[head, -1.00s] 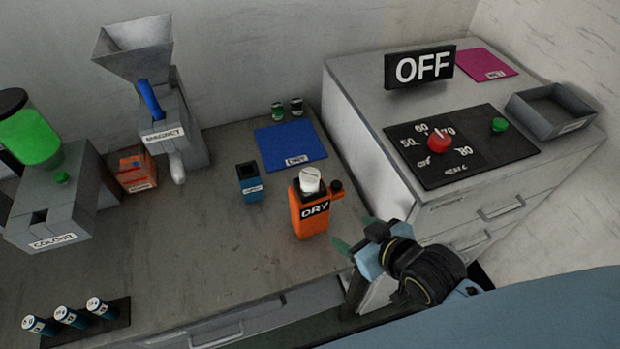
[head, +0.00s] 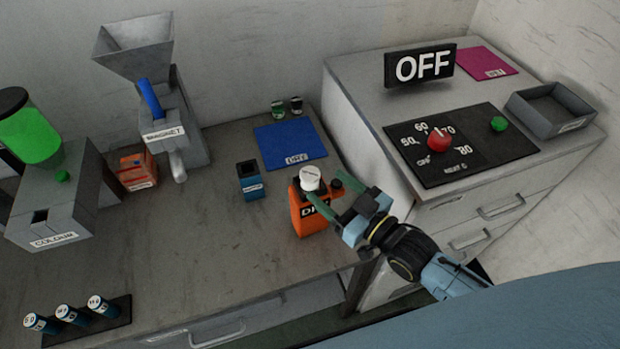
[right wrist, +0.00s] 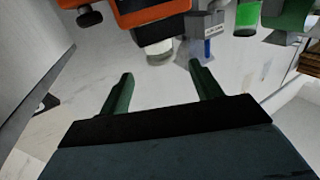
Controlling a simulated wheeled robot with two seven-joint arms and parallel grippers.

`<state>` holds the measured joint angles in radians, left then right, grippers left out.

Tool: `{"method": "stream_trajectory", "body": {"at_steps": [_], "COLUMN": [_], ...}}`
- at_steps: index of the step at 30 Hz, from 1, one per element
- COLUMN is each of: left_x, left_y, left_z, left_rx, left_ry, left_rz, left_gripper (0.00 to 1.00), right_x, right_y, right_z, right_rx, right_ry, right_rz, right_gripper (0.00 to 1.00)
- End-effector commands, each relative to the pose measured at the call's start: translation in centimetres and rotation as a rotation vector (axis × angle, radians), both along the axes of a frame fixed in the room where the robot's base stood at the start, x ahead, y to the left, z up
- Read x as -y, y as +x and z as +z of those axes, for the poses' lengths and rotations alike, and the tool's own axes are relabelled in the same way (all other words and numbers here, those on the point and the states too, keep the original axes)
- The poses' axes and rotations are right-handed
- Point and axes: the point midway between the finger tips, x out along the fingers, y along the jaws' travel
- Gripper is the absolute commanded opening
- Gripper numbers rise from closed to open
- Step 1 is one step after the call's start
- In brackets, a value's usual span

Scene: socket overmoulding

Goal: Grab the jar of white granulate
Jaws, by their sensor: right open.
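My left gripper is not in view.
A small dark blue cup (head: 250,181) and a blue mat (head: 290,145) lie behind the box. Two small jars (head: 287,106) stand at the back. A grey cabinet (head: 375,135) rises at the right.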

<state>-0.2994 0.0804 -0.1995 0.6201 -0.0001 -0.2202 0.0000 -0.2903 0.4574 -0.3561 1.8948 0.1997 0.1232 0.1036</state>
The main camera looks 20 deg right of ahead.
Motion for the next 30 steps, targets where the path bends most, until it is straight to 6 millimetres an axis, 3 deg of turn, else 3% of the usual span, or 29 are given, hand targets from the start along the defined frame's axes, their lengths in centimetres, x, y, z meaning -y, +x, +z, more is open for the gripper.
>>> {"method": "stream_trajectory", "body": {"at_steps": [3, 11, 20, 30], "left_x": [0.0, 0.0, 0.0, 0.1], "left_y": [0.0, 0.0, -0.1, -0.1], "left_z": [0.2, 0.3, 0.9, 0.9], "left_rx": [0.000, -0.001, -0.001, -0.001], "left_ry": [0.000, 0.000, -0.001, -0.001], "left_rz": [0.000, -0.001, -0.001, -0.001], "left_gripper": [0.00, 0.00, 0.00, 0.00], "right_x": [-0.9, -1.9, -3.8, -4.1], "right_y": [1.8, 3.5, 7.1, 7.6], "right_z": [0.1, 0.1, 0.2, 0.1], "right_rx": [0.002, 0.000, 0.000, -0.001], "right_ry": [0.000, -0.001, -0.001, -0.002], "right_rz": [0.000, 0.001, 0.000, 0.001], "right_gripper": [0.64, 0.64, 0.64, 0.62]}}
